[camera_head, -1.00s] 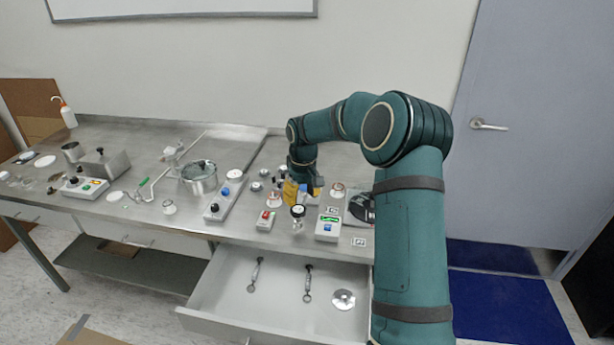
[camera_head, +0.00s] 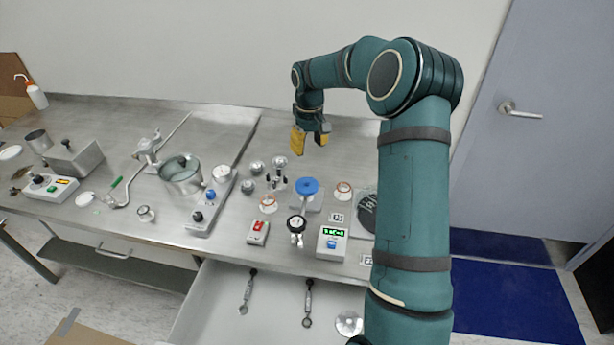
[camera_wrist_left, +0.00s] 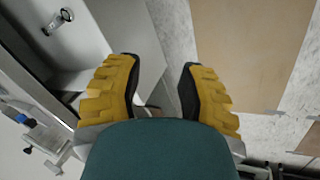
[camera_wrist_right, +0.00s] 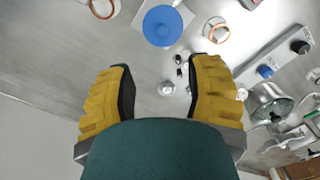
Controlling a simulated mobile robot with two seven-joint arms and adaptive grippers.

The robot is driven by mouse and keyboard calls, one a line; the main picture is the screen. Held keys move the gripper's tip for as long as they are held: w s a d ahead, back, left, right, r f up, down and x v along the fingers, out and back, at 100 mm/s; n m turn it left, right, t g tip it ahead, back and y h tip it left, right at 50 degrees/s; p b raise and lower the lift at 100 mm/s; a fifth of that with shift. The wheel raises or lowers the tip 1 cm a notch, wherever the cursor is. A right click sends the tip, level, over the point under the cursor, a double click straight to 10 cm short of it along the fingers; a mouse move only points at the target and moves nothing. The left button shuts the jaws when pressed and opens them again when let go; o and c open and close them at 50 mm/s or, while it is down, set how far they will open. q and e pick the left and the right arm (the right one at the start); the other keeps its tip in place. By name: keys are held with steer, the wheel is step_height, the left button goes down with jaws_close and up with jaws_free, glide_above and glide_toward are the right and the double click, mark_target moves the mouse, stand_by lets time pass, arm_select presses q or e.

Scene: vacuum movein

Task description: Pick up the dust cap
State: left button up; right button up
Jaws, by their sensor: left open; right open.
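A round blue cap (camera_head: 307,186), which looks like the dust cap, sits on a metal fitting on the steel bench, near the front right. It also shows at the top of the right wrist view (camera_wrist_right: 162,25). My right gripper (camera_head: 309,142) is open and empty, above and behind the blue cap, apart from it.
Orange-rimmed rings (camera_head: 343,190) and a small black-topped valve (camera_head: 297,225) stand close to the cap. A grey box with a green display (camera_head: 332,243) is in front. The open drawer (camera_head: 225,300) juts out below.

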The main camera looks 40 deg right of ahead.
glide_above(307, 181)
steer(key=f, duration=0.8)
steer(key=shift+s+d+f+b, duration=0.15)
steer(key=shift+d+f+b, duration=0.1)
steer(key=shift+b, duration=0.1)
steer(key=shift+w+a+f, duration=0.1)
steer(key=shift+f, duration=1.2)
steer(key=shift+w+a+f, duration=0.1)
steer(key=shift+f, duration=1.2)
jaws_close()
